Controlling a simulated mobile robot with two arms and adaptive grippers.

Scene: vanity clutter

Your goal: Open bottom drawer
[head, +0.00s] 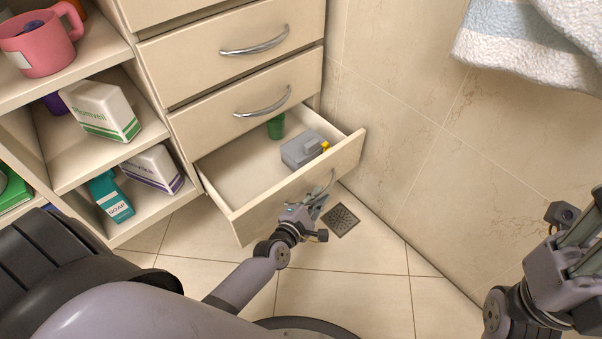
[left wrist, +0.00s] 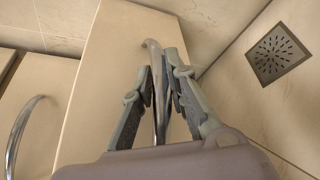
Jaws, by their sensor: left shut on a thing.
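The bottom drawer (head: 235,178) of the cream cabinet is pulled well out in the head view. A grey box-like item with a yellow part (head: 302,149) and a green cup-like item (head: 276,127) are inside it. My left gripper (head: 317,204) is at the drawer's front face, shut on its curved metal handle. In the left wrist view the handle (left wrist: 158,100) runs between the two fingers of the left gripper (left wrist: 165,85). My right gripper (head: 575,235) is at the right edge, away from the cabinet; its fingertips are not clear.
Two closed drawers with handles, the upper (head: 235,45) and the lower (head: 245,100), are above. Open shelves at left hold a pink mug (head: 40,45) and boxes (head: 100,110). A tiled wall (head: 400,130) stands close at right. A floor drain (head: 340,220) lies by the drawer.

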